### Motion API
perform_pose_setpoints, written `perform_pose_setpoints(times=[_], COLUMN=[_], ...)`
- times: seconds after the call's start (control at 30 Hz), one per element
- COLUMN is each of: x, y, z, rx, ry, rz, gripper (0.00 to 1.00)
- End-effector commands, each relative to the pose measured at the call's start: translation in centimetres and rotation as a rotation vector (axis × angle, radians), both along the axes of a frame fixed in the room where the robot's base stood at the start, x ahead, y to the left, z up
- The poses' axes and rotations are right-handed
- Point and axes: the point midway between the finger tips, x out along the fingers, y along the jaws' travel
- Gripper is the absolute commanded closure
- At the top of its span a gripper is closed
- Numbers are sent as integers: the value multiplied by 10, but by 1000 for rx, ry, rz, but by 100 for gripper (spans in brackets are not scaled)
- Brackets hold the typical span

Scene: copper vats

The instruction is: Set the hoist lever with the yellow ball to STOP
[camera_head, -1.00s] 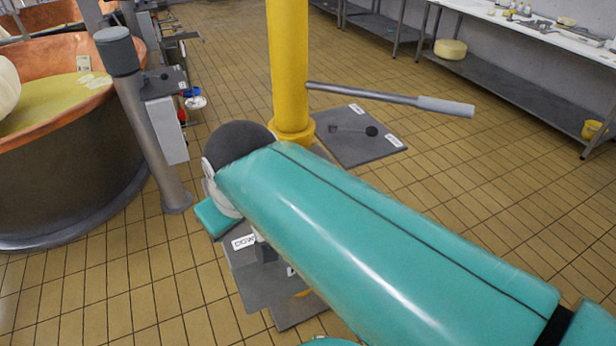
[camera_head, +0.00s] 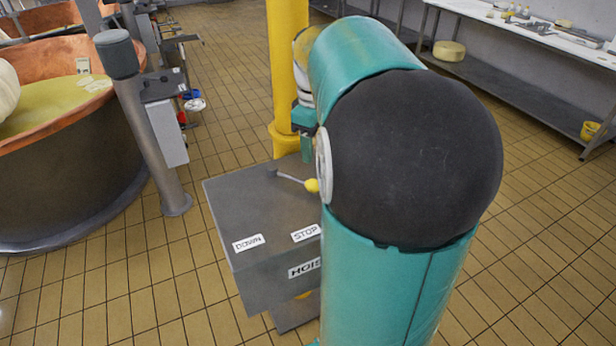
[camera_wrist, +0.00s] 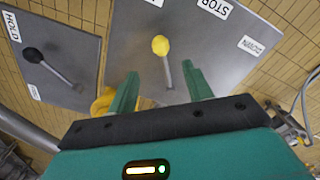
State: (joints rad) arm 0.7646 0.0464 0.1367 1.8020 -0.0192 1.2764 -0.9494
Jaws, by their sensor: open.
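The grey hoist box (camera_head: 240,205) stands at the centre of the head view, with DOWN (camera_head: 248,242) and STOP (camera_head: 305,233) labels on top. Its lever ends in a yellow ball (camera_head: 312,185), seen beside my arm. In the wrist view the lever's yellow ball (camera_wrist: 160,45) points up the picture toward a third, cut-off label (camera_wrist: 155,2). The STOP label (camera_wrist: 213,8) is right of that line, DOWN (camera_wrist: 253,46) farther right. My gripper (camera_wrist: 160,70) is open and empty; the lever shows between its fingers. Contact cannot be told.
A HOLD panel (camera_wrist: 55,55) with a black-ball lever lies left of the box in the wrist view. A yellow column (camera_head: 285,70) stands behind the box. A copper vat (camera_head: 70,150) and a grey post (camera_head: 150,130) are at the left. My arm hides the box's right side.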

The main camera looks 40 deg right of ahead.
Motion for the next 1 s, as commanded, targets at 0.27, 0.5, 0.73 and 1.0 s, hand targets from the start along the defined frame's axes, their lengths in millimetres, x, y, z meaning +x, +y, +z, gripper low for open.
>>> perform_pose_setpoints(times=[0.27, 0.5, 0.73, 1.0], x=[-1, 0, 1, 1], y=[-1, -1, -1, -1], z=[-56, -99, -115, -115], rx=[2, 3, 0, 0], ry=[4, 3, 0, 0], rz=[-2, -1, 0, -1], gripper=[50, 50, 50, 56])
